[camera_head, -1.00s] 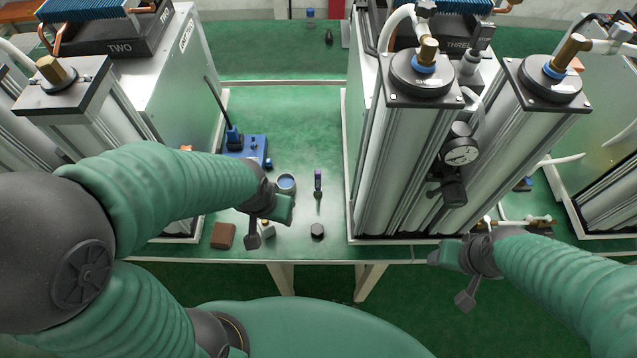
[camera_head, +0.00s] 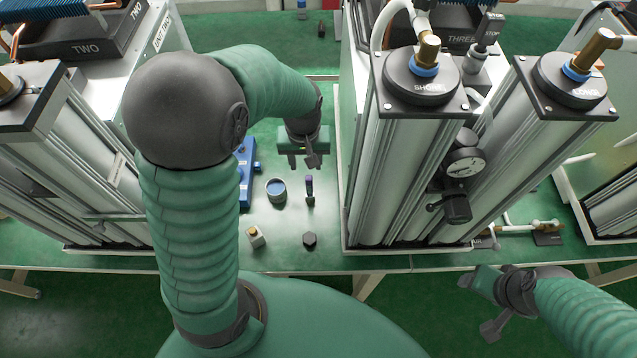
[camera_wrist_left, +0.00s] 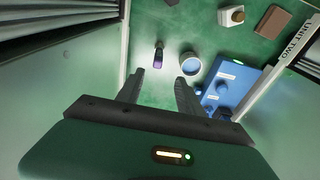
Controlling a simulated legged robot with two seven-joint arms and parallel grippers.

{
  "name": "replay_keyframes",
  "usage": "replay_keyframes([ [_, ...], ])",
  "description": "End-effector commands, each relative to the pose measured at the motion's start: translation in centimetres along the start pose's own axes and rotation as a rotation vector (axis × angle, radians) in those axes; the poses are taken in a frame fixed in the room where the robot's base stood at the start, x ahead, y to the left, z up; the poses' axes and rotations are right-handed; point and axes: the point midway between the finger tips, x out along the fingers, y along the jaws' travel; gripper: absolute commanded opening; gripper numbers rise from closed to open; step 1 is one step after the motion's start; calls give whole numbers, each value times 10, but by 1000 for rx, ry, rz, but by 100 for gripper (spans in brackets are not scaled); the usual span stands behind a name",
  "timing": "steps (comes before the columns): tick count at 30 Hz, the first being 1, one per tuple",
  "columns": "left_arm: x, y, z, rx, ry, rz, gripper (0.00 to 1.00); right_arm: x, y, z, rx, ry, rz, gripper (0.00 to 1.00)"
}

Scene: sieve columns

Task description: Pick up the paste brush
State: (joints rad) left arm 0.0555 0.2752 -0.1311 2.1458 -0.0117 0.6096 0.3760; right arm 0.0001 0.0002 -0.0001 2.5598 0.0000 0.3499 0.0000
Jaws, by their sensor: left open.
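The paste brush appears to be the small upright-looking piece with a purple end (camera_head: 309,189) on the green bench between the two column units. In the left wrist view the brush (camera_wrist_left: 158,54) lies beyond the fingertips, near the middle. My left gripper (camera_head: 302,162) is open and empty, above and farther back than the brush. In the left wrist view its two fingers (camera_wrist_left: 160,80) stand apart, with bare bench between them. My right gripper (camera_head: 487,306) hangs at the lower right, off the bench front, far from the brush; its jaws are not clear.
A round cup with blue contents (camera_head: 276,190) stands just left of the brush. A blue box (camera_head: 245,172) is farther left, partly behind my arm. Tall metal columns (camera_head: 415,170) stand close on the right.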

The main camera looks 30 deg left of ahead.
Motion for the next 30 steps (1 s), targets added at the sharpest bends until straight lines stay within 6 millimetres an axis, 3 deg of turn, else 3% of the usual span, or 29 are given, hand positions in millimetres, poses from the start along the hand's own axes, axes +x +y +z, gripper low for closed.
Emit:
replay_keyframes([
  [5,5,-1,1,-6,-1,-2,44,1,0,0,-1,0,0,62],
  [16,95,0,2,-3,-5,-4,44,7,0,2,0,0,0,62],
  [23,122,0,2,-4,-2,-2,44,7,0,2,0,0,0,62],
  [30,163,7,6,-4,-2,-3,44,5,0,1,0,0,0,62],
])
